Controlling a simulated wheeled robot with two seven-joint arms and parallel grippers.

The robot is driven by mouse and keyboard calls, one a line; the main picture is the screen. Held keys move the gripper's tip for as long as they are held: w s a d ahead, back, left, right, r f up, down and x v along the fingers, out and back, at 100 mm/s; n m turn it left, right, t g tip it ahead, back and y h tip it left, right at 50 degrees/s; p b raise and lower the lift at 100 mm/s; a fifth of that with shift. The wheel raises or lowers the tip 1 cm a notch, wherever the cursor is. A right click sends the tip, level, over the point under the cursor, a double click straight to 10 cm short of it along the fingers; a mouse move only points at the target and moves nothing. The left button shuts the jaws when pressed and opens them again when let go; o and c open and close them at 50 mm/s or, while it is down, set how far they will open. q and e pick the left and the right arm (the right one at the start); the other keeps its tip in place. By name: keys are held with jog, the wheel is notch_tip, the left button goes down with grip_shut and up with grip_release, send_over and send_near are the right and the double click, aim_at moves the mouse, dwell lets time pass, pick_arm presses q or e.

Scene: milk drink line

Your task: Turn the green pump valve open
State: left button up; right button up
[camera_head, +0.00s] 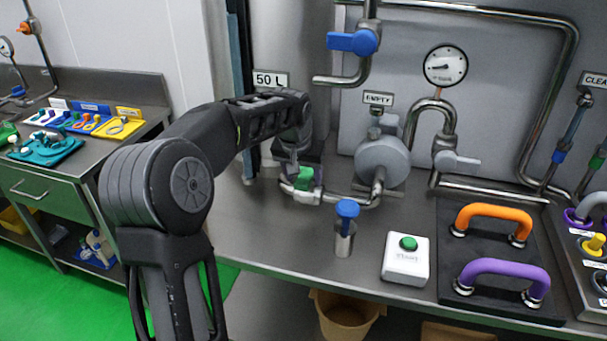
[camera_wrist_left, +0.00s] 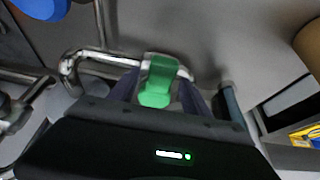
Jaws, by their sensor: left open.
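The green pump valve (camera_head: 304,178) sits on a steel pipe low at the back of the counter, left of the round grey pump (camera_head: 382,163). In the left wrist view the green valve handle (camera_wrist_left: 157,82) shows at the middle. My left gripper (camera_head: 290,172) is at the valve; in the wrist view its dark fingers (camera_wrist_left: 157,90) stand open, one on each side of the green handle. I cannot tell whether they touch it. My left arm hides part of the pipework behind it. My right gripper is in neither view.
A blue-topped valve (camera_head: 346,215), a white box with a green button (camera_head: 407,258) and orange (camera_head: 493,220) and purple (camera_head: 503,275) handles stand on the counter to the right. A blue valve (camera_head: 353,42) is above. The counter's front middle edge is clear.

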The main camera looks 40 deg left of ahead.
pick_arm(q)
jog(key=shift+c, duration=0.6)
grip_shut()
dwell(0.7)
